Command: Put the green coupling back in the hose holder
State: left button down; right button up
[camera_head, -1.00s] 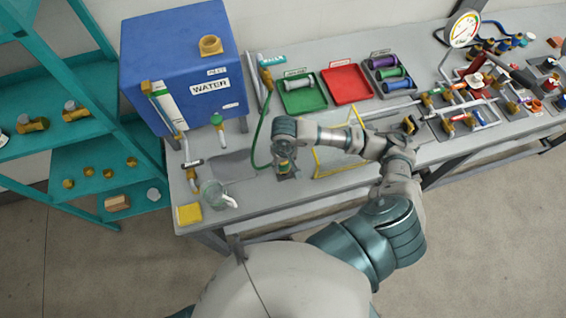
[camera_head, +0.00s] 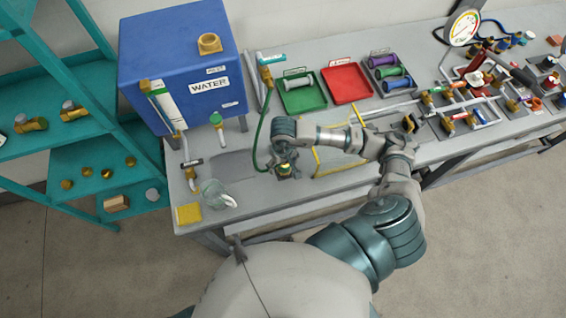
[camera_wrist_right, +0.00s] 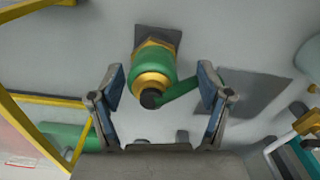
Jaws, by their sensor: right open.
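The green coupling (camera_wrist_right: 152,65), a green cylinder with brass rings and a dark end, shows in the right wrist view in front of a brass hex piece and a dark square plate (camera_wrist_right: 158,36). A green hose (camera_wrist_right: 180,90) leads off to the right from near its dark end. My right gripper (camera_wrist_right: 162,92) is open, with its fingers on either side of the coupling and a visible gap to each. In the head view my right gripper (camera_head: 285,168) is over the bench and largely hides the coupling. I cannot tell for sure which part is the hose holder. My left gripper is out of view.
The green hose (camera_head: 257,135) rises to a brass fitting beside the blue water tank (camera_head: 185,65). A yellow frame (camera_head: 320,160) stands close right of the gripper. A pale jug (camera_head: 217,196) and yellow sponge (camera_head: 189,214) are left. Green (camera_head: 302,95) and red (camera_head: 345,85) trays lie behind.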

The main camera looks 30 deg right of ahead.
notch_tip(320, 180, up, 12)
jog(key=shift+f, duration=0.1)
dwell(0.7)
